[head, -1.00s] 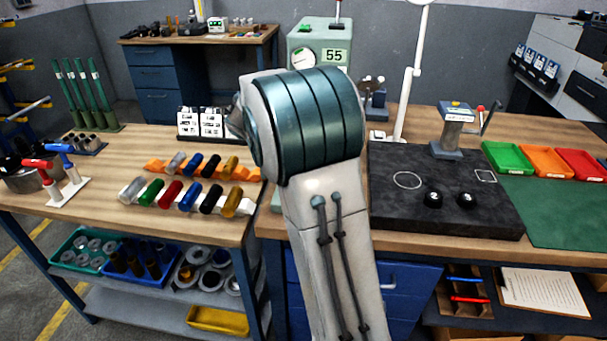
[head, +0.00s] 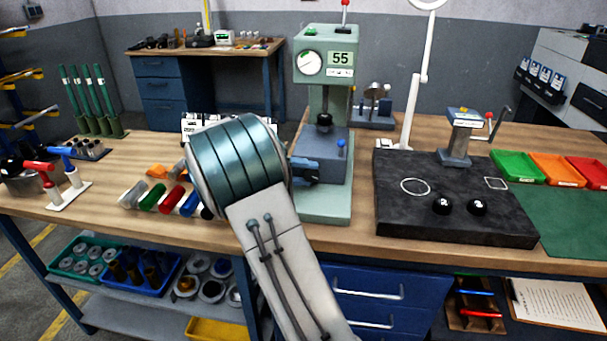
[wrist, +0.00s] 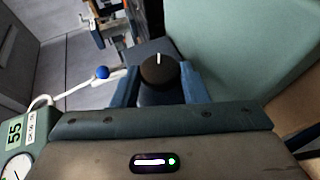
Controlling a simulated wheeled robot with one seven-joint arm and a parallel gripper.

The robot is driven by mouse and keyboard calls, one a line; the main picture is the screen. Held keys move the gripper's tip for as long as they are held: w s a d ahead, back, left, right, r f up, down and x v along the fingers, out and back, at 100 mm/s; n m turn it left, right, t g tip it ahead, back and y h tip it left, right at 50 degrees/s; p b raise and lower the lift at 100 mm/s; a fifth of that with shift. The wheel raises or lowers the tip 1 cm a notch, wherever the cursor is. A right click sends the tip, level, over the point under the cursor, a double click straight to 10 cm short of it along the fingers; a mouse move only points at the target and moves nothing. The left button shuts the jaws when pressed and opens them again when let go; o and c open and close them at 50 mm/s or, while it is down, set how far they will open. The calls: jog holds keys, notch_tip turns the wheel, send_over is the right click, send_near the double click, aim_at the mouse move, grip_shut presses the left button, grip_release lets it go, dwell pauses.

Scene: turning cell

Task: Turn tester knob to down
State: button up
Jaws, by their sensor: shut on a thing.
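The green tester (head: 325,215) stands on the workbench, with a round dial and a display reading 55; the display also shows at the left edge of the wrist view (wrist: 14,131). In the wrist view its black round knob (wrist: 158,72) has a white mark pointing to the top of the picture, leaning slightly right. My gripper (wrist: 160,86) has one blue finger on each side of the knob and is shut on it. In the head view my gripper (head: 305,169) is at the tester's lower left, partly behind my arm, and the knob cannot be made out.
A blue-ball lever (wrist: 102,72) sticks out near the knob. Coloured cylinders (head: 150,196) lie left of my arm. A dark plate (head: 450,222) with two black knobs lies right of the tester. A white lamp post (head: 413,110) stands behind it.

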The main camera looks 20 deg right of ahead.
dwell(0.5)
jog(key=o, duration=0.9)
jog(key=shift+o, duration=0.2)
